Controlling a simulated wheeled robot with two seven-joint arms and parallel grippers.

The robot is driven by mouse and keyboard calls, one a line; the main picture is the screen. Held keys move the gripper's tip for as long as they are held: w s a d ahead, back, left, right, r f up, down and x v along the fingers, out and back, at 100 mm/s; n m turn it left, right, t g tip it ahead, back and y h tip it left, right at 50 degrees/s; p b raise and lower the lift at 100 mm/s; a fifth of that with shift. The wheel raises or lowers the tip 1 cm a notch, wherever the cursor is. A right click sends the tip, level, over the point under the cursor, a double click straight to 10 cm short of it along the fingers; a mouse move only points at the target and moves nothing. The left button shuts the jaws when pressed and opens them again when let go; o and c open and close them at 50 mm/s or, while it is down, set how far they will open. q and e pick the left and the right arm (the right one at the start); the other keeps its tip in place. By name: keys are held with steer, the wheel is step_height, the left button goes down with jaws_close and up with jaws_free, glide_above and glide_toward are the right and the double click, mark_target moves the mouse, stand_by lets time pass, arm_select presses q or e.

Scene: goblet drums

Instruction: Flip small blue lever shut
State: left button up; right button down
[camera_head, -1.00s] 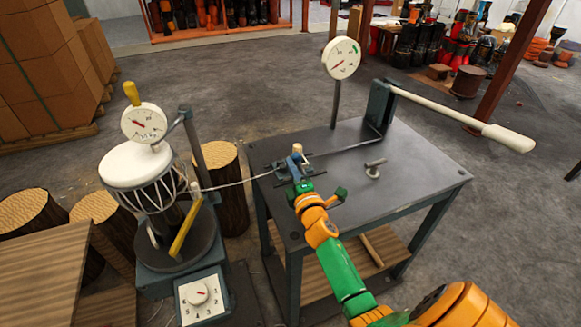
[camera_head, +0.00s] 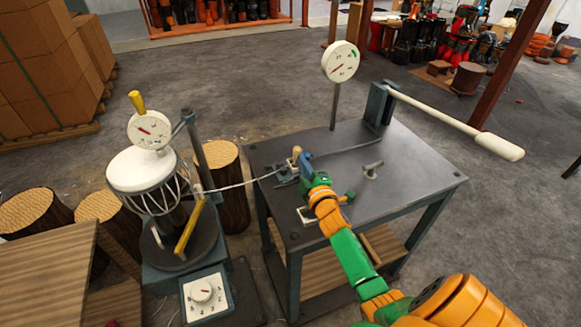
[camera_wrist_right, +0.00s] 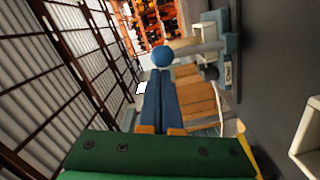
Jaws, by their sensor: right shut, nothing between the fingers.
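The small blue lever shows its round blue knob (camera_wrist_right: 161,56) in the right wrist view, just beyond my fingertips. In the head view I cannot separate the lever from my blue fingers. My right gripper (camera_head: 305,163) is shut and empty, beside the small clamp (camera_head: 286,173) at the table's left rear edge. Its two blue fingers (camera_wrist_right: 160,76) lie together in the wrist view. A short cream peg (camera_head: 296,152) stands at the clamp, just left of the fingers. My left gripper is not in view.
The table's right side is mostly clear.

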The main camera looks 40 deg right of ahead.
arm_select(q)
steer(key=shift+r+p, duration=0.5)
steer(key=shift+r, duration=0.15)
arm_select(e)
steer(key=shift+s+d+r+m, duration=0.1)
steer(key=shift+s+d+m, duration=0.15)
steer(key=shift+d+m, duration=0.9)
steer(key=shift+a, duration=0.1)
